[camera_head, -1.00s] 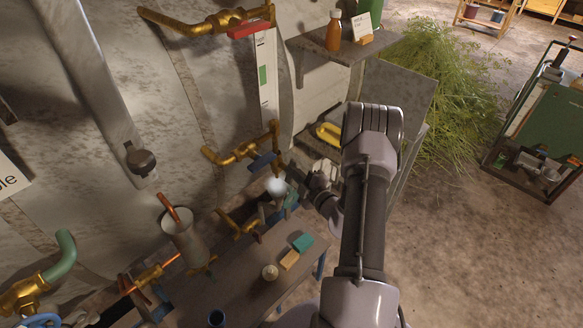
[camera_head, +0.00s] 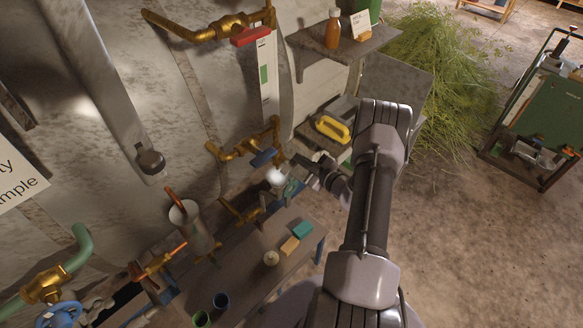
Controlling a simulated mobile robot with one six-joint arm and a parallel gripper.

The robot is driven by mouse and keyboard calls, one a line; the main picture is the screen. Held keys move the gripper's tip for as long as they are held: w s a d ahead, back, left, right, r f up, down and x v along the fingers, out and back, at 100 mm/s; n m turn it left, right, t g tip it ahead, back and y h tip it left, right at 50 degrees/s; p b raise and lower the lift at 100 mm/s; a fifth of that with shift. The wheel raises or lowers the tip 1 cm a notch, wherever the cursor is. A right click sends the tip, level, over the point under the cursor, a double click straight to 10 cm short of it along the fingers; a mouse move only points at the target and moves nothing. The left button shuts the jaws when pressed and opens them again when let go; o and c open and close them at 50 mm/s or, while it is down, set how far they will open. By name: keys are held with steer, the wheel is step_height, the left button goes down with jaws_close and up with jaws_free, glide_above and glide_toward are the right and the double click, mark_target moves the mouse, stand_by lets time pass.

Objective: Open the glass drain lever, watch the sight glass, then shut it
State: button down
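The sight glass (camera_head: 266,75) is a tall pale gauge with a green band, upright on the still's mottled metal wall. A red lever (camera_head: 250,36) sits on the brass fitting at its top. A blue lever (camera_head: 264,157) sits on the brass fitting at its foot; no label shows which one is the glass drain lever. My gripper (camera_head: 299,172) is just right of and below the blue lever, apart from it as far as I can see. Its fingers are small and dark, and their opening cannot be made out. No liquid level in the glass can be read.
A pale rounded vessel (camera_head: 275,177) is close to my gripper. Below is a bench (camera_head: 250,262) with a teal block (camera_head: 303,229), a tan block (camera_head: 289,245) and cups. A shelf (camera_head: 345,50) holds an amber bottle (camera_head: 333,29). A yellow-handled object (camera_head: 332,128) lies behind my arm.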

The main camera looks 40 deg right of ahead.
steer(key=shift+d+f, duration=0.35)
stand_by(0.7)
